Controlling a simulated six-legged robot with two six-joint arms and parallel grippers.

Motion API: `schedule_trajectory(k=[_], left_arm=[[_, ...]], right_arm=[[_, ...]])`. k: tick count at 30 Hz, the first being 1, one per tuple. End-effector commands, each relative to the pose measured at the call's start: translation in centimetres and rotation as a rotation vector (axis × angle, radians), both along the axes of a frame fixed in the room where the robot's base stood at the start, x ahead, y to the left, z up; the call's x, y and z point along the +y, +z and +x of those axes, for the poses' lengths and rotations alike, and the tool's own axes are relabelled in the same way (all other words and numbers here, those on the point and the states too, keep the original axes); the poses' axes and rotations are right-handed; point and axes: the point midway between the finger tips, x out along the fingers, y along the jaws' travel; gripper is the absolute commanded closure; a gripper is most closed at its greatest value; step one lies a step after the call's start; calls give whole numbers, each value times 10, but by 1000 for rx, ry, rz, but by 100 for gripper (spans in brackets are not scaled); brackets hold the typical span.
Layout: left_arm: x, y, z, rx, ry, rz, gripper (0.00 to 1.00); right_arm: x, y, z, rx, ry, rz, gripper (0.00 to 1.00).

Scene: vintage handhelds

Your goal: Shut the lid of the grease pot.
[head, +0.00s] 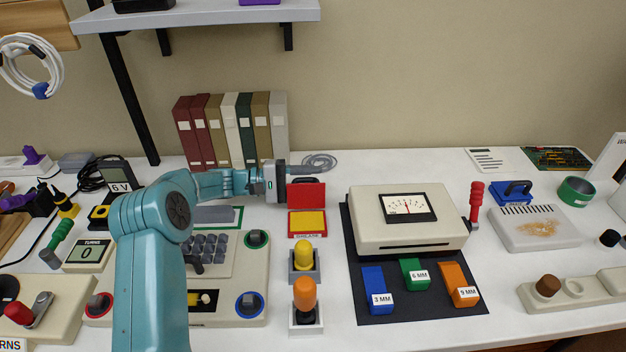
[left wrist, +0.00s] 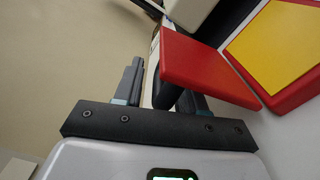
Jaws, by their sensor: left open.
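The grease pot (head: 307,224) is a small red box with a yellow filling, labelled at its front edge. Its red lid (head: 306,196) stands open, raised at the back edge of the pot. In the left wrist view the lid (left wrist: 208,68) and the yellow filling (left wrist: 280,45) show at upper right. My left gripper (head: 303,174) is open, at the top rear of the raised lid. In the left wrist view one finger of this gripper (left wrist: 160,92) is partly hidden by the lid; I cannot tell whether they touch. My right gripper is not in view.
Binders (head: 232,130) stand behind my left arm. A yellow-knobbed holder (head: 304,260) and an orange-knobbed one (head: 305,300) stand in front of the pot. A meter box (head: 410,225) on a dark mat is to the right. A grey cable coil (head: 320,161) lies behind.

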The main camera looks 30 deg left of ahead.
Motion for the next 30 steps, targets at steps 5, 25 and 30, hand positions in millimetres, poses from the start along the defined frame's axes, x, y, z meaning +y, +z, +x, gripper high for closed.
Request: schedule_trajectory(k=[5, 25, 30], left_arm=[[-7, 0, 5, -1, 1, 1, 60], [-7, 1, 4, -25, 4, 15, 100], [-9, 3, 1, -92, 5, 55, 100]], right_arm=[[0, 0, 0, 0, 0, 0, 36], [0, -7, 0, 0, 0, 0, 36], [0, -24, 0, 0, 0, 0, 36]])
